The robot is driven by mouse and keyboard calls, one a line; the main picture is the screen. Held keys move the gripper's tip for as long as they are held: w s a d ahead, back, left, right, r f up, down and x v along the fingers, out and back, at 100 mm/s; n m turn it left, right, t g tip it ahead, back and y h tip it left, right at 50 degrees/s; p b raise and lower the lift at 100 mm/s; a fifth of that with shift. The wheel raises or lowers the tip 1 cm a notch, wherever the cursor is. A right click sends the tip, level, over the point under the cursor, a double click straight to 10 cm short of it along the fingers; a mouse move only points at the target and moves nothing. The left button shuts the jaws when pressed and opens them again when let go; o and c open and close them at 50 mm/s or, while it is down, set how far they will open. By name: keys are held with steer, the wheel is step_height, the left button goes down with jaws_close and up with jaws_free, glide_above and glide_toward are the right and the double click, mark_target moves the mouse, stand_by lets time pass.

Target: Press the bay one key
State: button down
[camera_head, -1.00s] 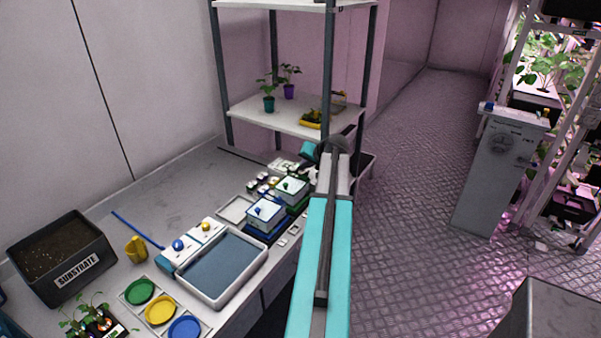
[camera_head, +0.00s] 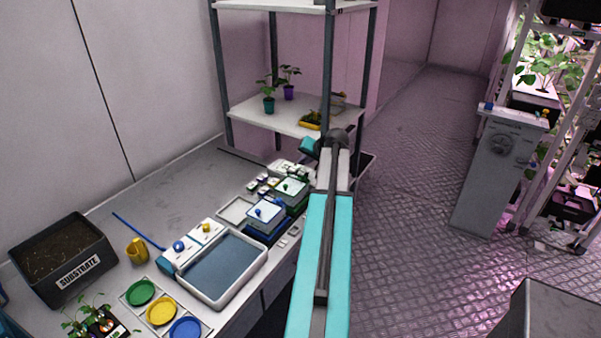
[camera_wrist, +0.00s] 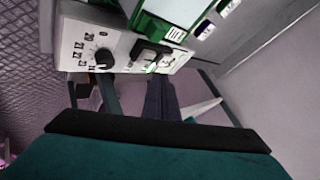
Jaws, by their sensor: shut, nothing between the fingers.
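My gripper (camera_wrist: 152,58) is shut and empty in the wrist view, its dark fingers reaching up over a white control panel (camera_wrist: 76,32). The panel carries a black dial (camera_wrist: 104,58) with printed numbers around it. A small green glow (camera_wrist: 151,69) shows beside the fingertips. I cannot tell whether the fingers touch a key. No key can be read as bay one. In the head view my arm hides the gripper tips, near the back end of the bench.
A green-edged box (camera_wrist: 180,10) lies close above the fingers in the wrist view. In the head view, two lidded boxes (camera_head: 266,213) (camera_head: 291,188) stand left of my arm. A shelf rack (camera_head: 275,118) with potted plants rises behind. The floor (camera_head: 405,220) to the right is clear.

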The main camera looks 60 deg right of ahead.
step_height(320, 180, up, 4)
steer(key=shift+r+p, duration=0.25)
steer(key=shift+p, duration=0.6)
